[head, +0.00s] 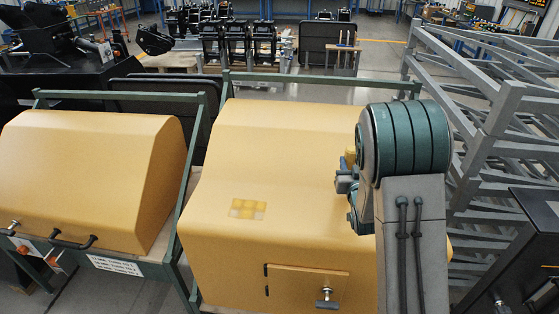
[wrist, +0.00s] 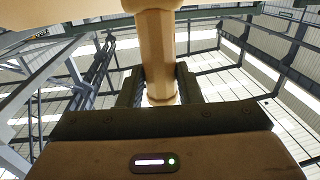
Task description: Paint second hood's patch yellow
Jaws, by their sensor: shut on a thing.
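The second hood (head: 290,140) is a large yellow hood on a green frame, in the middle of the head view. Its patch (head: 248,208) is a small checked rectangle on the sloping front. Some of its squares are strong yellow; others, mainly along the edges, look paler. My gripper (head: 348,190) is above the hood's right side, partly hidden by my arm. In the wrist view my gripper (wrist: 158,88) is shut on a pale yellow, faceted handle (wrist: 155,50). The handle widens at the top of that view; its working end is not clear.
Another yellow hood (head: 90,170) stands on a frame at the left. Grey metal racks (head: 490,130) rise close on the right. A small hatch with a knob (head: 305,285) is on the second hood's lower front. Black machine attachments (head: 235,40) stand behind.

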